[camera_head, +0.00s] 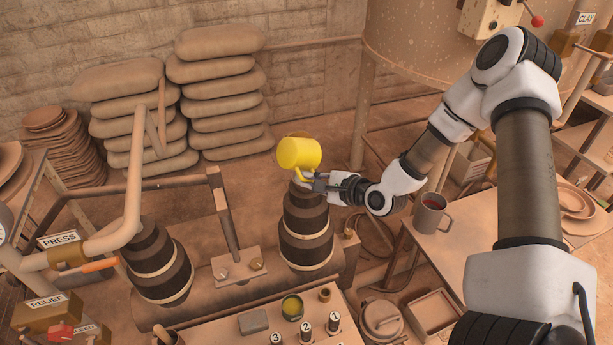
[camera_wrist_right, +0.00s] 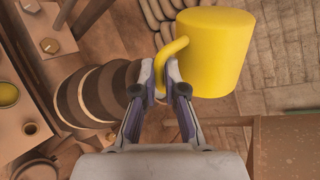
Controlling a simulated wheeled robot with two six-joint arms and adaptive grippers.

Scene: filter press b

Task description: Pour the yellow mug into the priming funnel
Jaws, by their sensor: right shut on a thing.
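The yellow mug (camera_head: 299,153) is up in the air in the head view, above the right dark ribbed barrel shape (camera_head: 306,240). My right gripper (camera_head: 314,181) is shut on the mug's handle. In the right wrist view the fingertips (camera_wrist_right: 160,84) close around the handle, and the mug's smooth body (camera_wrist_right: 214,52) is to their upper right. The mug's contents do not show, and I cannot tell its exact tilt. I cannot pick out the priming funnel with certainty. My left gripper is not in view.
A bench at the bottom holds a green-yellow container (camera_head: 292,307), a small brass fitting (camera_head: 325,294) and numbered cylinders (camera_head: 306,331). A grey mug (camera_head: 431,213) stands on the right table (camera_head: 465,240). A curved pipe (camera_head: 133,190) rises at left. Stacked sacks (camera_head: 215,90) stand behind.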

